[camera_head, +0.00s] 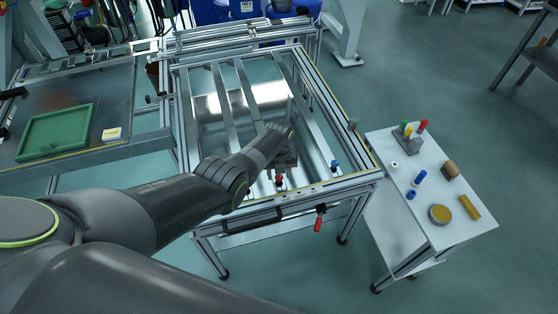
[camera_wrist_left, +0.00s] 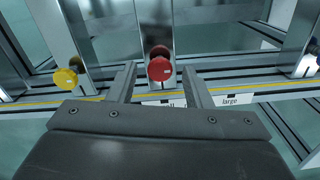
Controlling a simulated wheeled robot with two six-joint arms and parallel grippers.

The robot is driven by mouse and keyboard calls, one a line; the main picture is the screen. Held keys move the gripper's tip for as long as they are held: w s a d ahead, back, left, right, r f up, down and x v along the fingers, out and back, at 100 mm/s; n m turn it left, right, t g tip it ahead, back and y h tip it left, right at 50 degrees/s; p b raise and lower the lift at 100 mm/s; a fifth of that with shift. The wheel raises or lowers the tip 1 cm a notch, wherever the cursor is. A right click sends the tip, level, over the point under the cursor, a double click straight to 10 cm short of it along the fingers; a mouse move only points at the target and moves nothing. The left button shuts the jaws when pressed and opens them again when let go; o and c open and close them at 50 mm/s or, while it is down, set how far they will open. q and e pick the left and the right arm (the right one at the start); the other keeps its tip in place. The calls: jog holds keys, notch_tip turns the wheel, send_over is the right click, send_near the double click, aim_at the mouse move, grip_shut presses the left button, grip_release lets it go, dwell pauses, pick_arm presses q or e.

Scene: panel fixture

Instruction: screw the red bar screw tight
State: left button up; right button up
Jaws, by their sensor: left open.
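The red bar screw (camera_head: 279,180) has a round red knob at the front rail of the panel fixture (camera_head: 345,184). In the left wrist view the red knob (camera_wrist_left: 159,68) sits at the end of a metal bar. My left gripper (camera_head: 284,166) is open over the front rail, close to the red knob. In the left wrist view its two fingers (camera_wrist_left: 158,82) stand to either side of the knob, with a gap on each side. Whether the fingertips reach the knob's depth is hard to tell. My right gripper is not in view.
A yellow knob (camera_wrist_left: 65,78) sits left of the red one, and a blue knob (camera_head: 334,165) to the right. A red handle (camera_head: 319,218) hangs below the front rail. A white side table (camera_head: 450,232) with several small parts stands right. A green tray (camera_head: 55,132) lies left.

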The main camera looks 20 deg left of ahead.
pick_arm(q)
notch_tip(320, 180, up, 8)
jog(key=p, duration=0.4)
notch_tip(320, 180, up, 9)
send_over(279, 176)
jog(key=shift+s, duration=0.1)
dwell(0.4)
